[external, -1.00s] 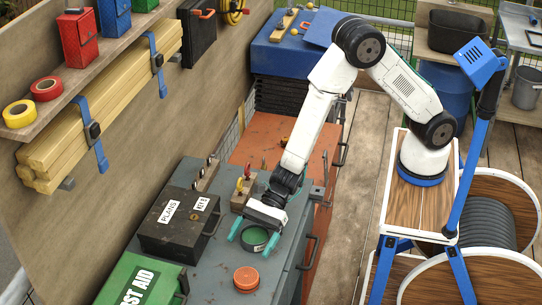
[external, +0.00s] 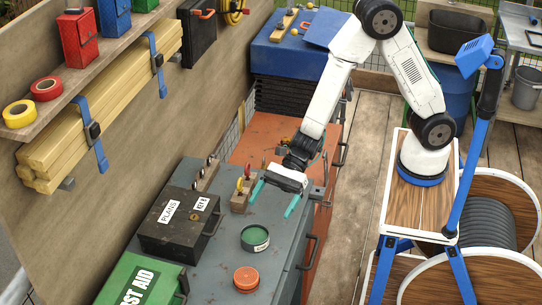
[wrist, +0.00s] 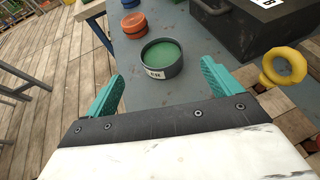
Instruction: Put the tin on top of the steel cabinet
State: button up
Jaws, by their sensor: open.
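The tin (external: 255,240) is a short round dark can with a green top and a pale label. It stands upright on the grey top of the steel cabinet (external: 220,256). In the wrist view the tin (wrist: 161,62) is in front of my fingers, centred between them and apart from both. My gripper (external: 273,203) is open and empty, up and back from the tin toward the orange-red cabinet.
An orange lidded tin (external: 246,279) stands near the tin. A black box marked PLANS (external: 178,228) and a green first aid box (external: 138,285) are to the left. A wooden block holding coloured-handled tools (external: 242,198) is close beside my left finger.

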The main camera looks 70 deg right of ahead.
jog(key=shift+r, duration=0.1)
jog(key=s+d+r+n+g+h, duration=0.1)
jog(key=s+d+r+n+g, duration=0.1)
jog(key=s+d+r+n, duration=0.4)
jog(key=s+d+r+n+g, duration=0.35)
jog(key=r+n, duration=0.25)
jog(key=r, duration=0.2)
jog(key=s+d+r+n+t+h, duration=0.1)
jog(key=s+d+n+h, duration=0.3)
jog(key=d, duration=0.9)
jog(key=s+d+r+n+t+h, duration=0.2)
jog(key=s+d+n+h, duration=0.3)
jog(key=d, duration=0.8)
jog(key=s+r+h, duration=0.1)
jog(key=s+h, duration=0.2)
jog(key=shift+s+d, duration=0.3)
jog(key=shift+s, duration=0.1)
